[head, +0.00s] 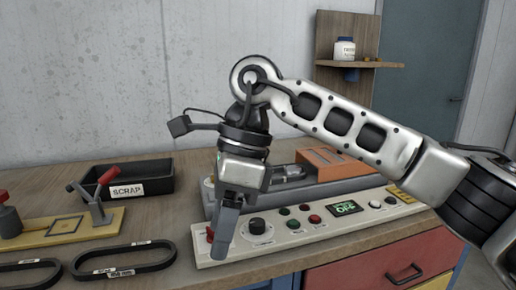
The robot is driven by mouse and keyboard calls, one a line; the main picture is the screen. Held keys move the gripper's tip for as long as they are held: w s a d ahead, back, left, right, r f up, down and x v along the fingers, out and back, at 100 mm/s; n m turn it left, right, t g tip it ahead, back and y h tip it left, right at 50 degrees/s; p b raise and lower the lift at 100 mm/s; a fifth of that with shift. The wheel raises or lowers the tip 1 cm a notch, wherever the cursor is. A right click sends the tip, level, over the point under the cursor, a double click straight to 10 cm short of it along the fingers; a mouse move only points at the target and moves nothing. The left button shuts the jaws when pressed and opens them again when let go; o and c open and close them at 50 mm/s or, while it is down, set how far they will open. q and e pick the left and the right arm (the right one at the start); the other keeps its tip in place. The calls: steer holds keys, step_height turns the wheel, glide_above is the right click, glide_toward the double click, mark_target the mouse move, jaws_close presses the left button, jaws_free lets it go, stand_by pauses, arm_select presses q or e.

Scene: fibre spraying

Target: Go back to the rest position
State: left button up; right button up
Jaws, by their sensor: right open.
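My right gripper (226,240) hangs from my right arm, which comes in from the right and crosses the middle of the head view. Its fingers point down and it is open, with nothing seen between the fingers. They are in front of the left part of a cream control panel (366,223), hiding some of it. I cannot tell whether they touch it. The panel has a black knob (257,226), several coloured buttons and a small display (344,208) with green text reading "OFF". My left gripper is not in view.
A black bin (158,183) labelled SCRAP stands on the wooden bench. A clamp fixture (67,224) with red handles and two black loops (127,271) lie at the left. Behind the panel is an orange block (327,160). A wall shelf (335,50) holds a white jar (345,48).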

steer(key=s+a+r+m+g+y, duration=0.2)
steer(key=s+a+m+g+y, duration=0.45)
steer(key=y, duration=0.65)
steer(key=w+d+f+m+t+y+p, duration=0.1)
steer(key=w+d+f+m+t+y, duration=0.2)
steer(key=m+t, duration=0.85)
steer(key=w+d+m+t+y, duration=0.3)
steer(key=w+d+m+t, duration=0.1)
steer(key=m+t, duration=0.75)
steer(key=w+d+f+m+t+h, duration=0.2)
steer(key=d+f+m+t+h, duration=0.4)
steer(key=f+m+h, duration=0.65)
steer(key=s+d+f+m+g+h, duration=0.3)
steer(key=s+d+f+m, duration=0.3)
steer(key=f, duration=0.3)
steer(key=s+d+f+m+g+h+p, duration=0.1)
steer(key=s+d+f+m+g+h, duration=0.2)
steer(key=s+d+f+m+g, duration=0.2)
steer(key=s+d+f+g, duration=0.1)
steer(key=s+f, duration=0.2)
steer(key=f, duration=0.2)
steer(key=shift+m, duration=0.4)
